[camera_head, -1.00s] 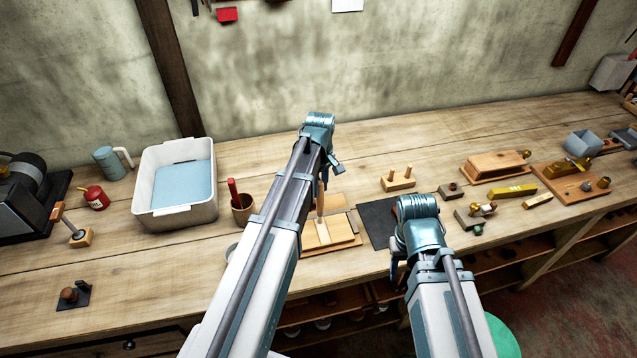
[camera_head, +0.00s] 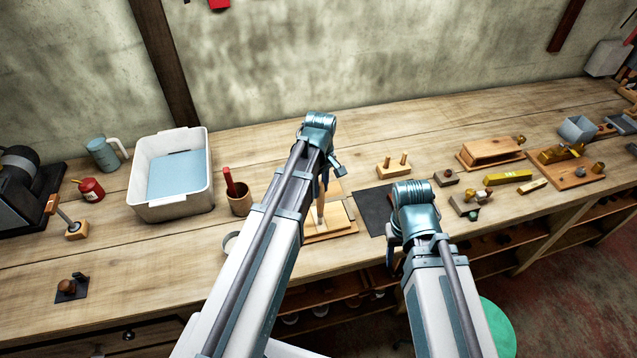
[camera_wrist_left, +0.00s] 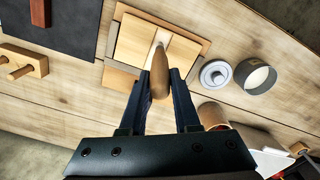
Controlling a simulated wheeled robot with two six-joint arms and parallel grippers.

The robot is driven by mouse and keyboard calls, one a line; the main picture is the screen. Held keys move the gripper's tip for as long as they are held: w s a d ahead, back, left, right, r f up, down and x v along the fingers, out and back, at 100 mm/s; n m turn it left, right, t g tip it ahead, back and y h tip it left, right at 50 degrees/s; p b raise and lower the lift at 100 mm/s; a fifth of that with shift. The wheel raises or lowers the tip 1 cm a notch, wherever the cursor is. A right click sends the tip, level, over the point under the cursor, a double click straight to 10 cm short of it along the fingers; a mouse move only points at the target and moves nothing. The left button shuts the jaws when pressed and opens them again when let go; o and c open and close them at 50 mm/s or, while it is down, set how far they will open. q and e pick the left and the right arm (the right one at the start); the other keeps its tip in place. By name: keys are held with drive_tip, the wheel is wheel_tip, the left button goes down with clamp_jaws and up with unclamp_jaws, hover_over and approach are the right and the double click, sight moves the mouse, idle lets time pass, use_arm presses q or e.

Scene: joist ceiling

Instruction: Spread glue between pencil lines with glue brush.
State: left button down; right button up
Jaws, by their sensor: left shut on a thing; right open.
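My left gripper (camera_wrist_left: 160,92) is shut on the glue brush (camera_wrist_left: 160,72), which has a brown wooden handle and a pale tip. The brush's tip is over a light wooden board (camera_wrist_left: 185,55); I cannot tell whether it touches. In the head view, the left arm partly hides the brush (camera_head: 320,213) and the board (camera_head: 342,220); the left gripper (camera_head: 326,182) is above the board. Pencil lines and glue cannot be made out. My right gripper (camera_head: 391,254) is open, low near the bench's front edge, right of the board, and partly hidden by its own wrist.
A dark mat (camera_head: 373,207) lies right of the board, with a two-peg wooden block (camera_head: 394,169) behind it. A grey open round container (camera_wrist_left: 257,78) and a round lid (camera_wrist_left: 215,74) lie beside the board. A brown cup (camera_head: 240,203) and white tub (camera_head: 172,207) stand left.

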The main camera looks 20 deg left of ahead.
idle(1.7)
use_arm(q)
drive_tip(key=shift+w, duration=0.15)
